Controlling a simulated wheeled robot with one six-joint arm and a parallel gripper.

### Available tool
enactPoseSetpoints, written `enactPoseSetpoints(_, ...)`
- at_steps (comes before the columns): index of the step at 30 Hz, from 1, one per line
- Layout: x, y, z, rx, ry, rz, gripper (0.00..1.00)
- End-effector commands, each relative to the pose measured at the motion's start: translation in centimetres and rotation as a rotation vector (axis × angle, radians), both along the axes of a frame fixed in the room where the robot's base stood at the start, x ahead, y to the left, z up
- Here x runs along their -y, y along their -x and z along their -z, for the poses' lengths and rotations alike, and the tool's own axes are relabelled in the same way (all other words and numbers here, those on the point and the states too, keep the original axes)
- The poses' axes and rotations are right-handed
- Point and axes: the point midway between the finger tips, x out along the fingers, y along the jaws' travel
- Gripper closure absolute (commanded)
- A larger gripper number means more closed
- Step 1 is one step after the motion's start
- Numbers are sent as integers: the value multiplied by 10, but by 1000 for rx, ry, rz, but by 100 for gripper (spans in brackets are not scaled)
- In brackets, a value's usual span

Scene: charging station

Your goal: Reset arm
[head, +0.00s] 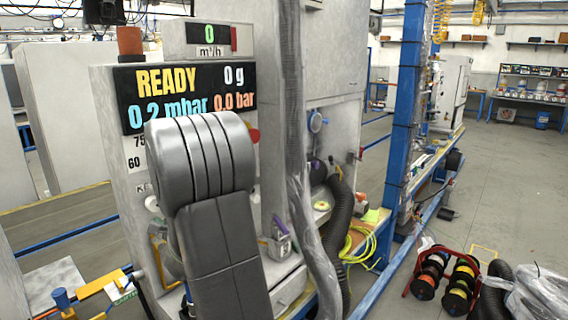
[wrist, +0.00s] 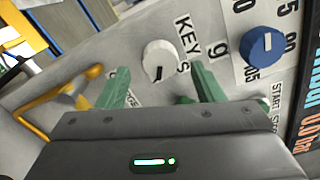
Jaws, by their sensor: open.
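My gripper (wrist: 160,70) shows in the wrist view with its two green fingers apart and nothing held between them. A white knob (wrist: 160,58) on the panel appears between and beyond the fingertips, beside a "KEYS" label (wrist: 184,42). I cannot tell how far the fingertips are from the panel. In the head view my grey arm (head: 215,220) stands bent in front of the charging station (head: 115,115), and my gripper is hidden behind it. The station's display (head: 190,90) reads READY, 0 g, 0.2 mbar and 0.0 bar.
A blue knob (wrist: 264,43) with a number scale sits right of the white knob. A yellow handle (wrist: 60,98) is at left. In the head view, a grey hose (head: 297,130) hangs right of my arm. Cable reels (head: 445,280) stand on the floor at right.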

Motion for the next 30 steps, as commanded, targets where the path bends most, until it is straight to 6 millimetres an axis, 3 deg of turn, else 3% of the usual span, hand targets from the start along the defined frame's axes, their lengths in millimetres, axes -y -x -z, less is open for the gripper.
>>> enactPoseSetpoints(6,-25,-21,-1,0,0,-1,39)
enactPoseSetpoints(12,-33,-28,0,0,0,0,39)
enactPoseSetpoints(24,-31,-26,0,4,2,0,39)
enactPoseSetpoints(30,-13,-12,1,0,1,2,39)
